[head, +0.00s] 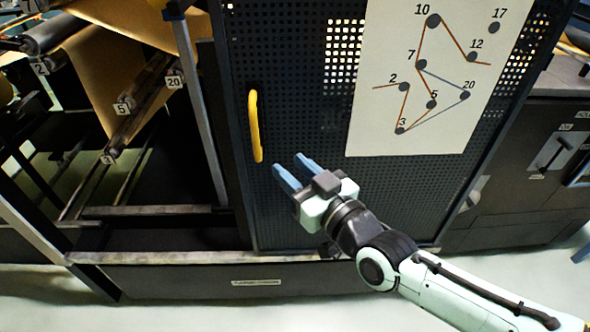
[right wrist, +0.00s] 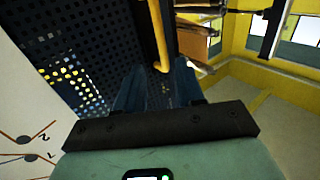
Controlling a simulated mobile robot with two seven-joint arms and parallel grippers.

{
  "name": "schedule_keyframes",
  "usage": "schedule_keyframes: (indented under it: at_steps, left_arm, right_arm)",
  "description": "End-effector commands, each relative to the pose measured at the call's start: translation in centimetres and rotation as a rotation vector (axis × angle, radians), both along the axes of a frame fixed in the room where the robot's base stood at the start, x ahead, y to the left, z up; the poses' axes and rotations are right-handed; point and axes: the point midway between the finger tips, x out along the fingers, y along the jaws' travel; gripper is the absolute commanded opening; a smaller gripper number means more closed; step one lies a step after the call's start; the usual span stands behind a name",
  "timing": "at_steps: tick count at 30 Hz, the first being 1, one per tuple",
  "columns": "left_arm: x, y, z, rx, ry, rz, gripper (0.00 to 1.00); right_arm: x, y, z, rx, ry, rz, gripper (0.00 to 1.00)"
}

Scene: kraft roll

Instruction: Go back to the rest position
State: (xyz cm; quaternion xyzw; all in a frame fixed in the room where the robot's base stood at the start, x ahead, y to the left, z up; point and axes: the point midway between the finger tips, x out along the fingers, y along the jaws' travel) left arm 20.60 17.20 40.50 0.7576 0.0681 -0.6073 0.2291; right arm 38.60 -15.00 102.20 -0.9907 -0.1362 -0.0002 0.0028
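My right gripper (head: 292,171) is in front of the dark perforated panel in the head view, to the right of and a little below the yellow handle (head: 255,125). Its two blue fingers are parted with a gap between them, and nothing is held. In the right wrist view, the fingers (right wrist: 158,92) look dark blue, and the yellow handle (right wrist: 158,35) stands beyond them, apart from the gripper as far as I can tell. My left gripper is not in the head view.
A paper sheet with numbered dots (head: 400,110) is on the perforated panel (head: 290,100). Left of it is an open machine frame with brown kraft paper (head: 120,50) and rollers. A dark machine cabinet (head: 530,150) stands at right. Pale floor (head: 200,312) shows in front.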

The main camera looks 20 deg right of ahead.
Motion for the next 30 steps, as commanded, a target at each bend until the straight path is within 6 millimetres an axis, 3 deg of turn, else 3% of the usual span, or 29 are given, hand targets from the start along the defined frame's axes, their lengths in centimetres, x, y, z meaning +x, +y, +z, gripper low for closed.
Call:
schedule_keyframes:
  at_steps: [13, 17, 20, 25, 30]
  left_arm:
    - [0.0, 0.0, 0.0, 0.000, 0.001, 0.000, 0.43]
    - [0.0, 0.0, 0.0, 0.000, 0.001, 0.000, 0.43]
    - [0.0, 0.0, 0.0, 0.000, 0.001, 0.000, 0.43]
    - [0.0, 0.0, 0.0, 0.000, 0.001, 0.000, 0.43]
    - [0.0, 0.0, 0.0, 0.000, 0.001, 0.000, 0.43]
  right_arm:
    - [0.0, 0.0, 0.0, 0.000, 0.001, 0.000, 0.38]
    - [0.8, 0.1, -2.1, 0.001, 0.044, -0.003, 0.38]
    - [2.4, 0.2, -6.8, 0.008, 0.141, -0.012, 0.38]
    - [4.3, -0.2, -19.3, 0.043, 0.389, -0.052, 0.38]
    - [3.0, -1.2, -32.3, 0.093, 0.648, -0.112, 0.38]
